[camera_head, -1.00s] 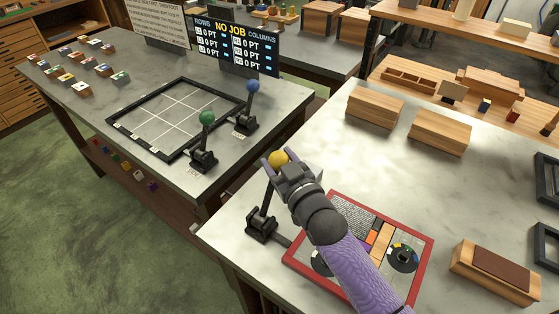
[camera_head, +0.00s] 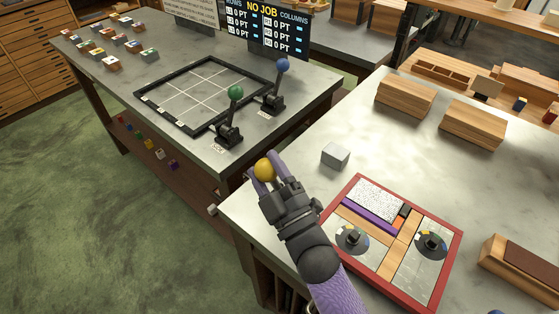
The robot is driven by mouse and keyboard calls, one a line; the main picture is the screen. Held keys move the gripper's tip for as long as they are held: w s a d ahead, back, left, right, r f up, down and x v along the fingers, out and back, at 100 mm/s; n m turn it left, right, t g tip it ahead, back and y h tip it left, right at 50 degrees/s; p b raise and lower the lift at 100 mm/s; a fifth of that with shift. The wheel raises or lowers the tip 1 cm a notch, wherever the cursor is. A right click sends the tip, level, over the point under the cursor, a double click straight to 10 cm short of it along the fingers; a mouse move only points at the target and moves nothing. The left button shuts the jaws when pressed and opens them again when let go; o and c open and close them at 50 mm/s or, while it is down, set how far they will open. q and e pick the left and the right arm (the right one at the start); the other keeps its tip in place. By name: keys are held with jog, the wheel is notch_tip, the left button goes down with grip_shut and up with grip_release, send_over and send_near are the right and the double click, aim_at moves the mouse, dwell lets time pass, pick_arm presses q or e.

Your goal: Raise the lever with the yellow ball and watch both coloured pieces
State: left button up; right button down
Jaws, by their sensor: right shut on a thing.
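The yellow ball (camera_head: 265,169) is the top of a lever near the left edge of the right-hand table. My right gripper (camera_head: 266,176) is shut on the ball, which shows between its fingertips. The lever's shaft and base are hidden behind my gripper and arm. A red-framed panel (camera_head: 452,262) lies flat to the right of my arm. In it are a purple strip (camera_head: 368,216) below a white speckled plate, and a small orange piece (camera_head: 399,223) beside a dark one. I cannot tell for sure which are the task's coloured pieces. My left gripper is out of view.
Two wooden blocks (camera_head: 405,96) (camera_head: 473,123) stand farther back. Levers with a green ball (camera_head: 235,92) and a blue ball (camera_head: 282,65) stand on the other table beside a black-framed grid (camera_head: 141,94).

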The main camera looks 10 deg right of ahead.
jog(key=a+n+y, duration=0.1)
jog(key=s+a+f+n+b, duration=0.1)
jog(key=n, duration=0.1)
jog(key=shift+s+f+y, duration=0.2)
jog(key=shift+s+y, duration=0.1)
jog(key=shift+y, duration=0.1)
jog(key=shift+f, duration=0.1)
jog(key=shift+c, duration=0.3)
grip_release()
jog(key=s+d, duration=0.3)
jog(key=s, duration=0.3)
jog(key=s+d+f, duration=0.1)
jog(key=s+d, duration=0.2)
jog(key=s, duration=0.4)
jog(key=shift+s, duration=0.3)
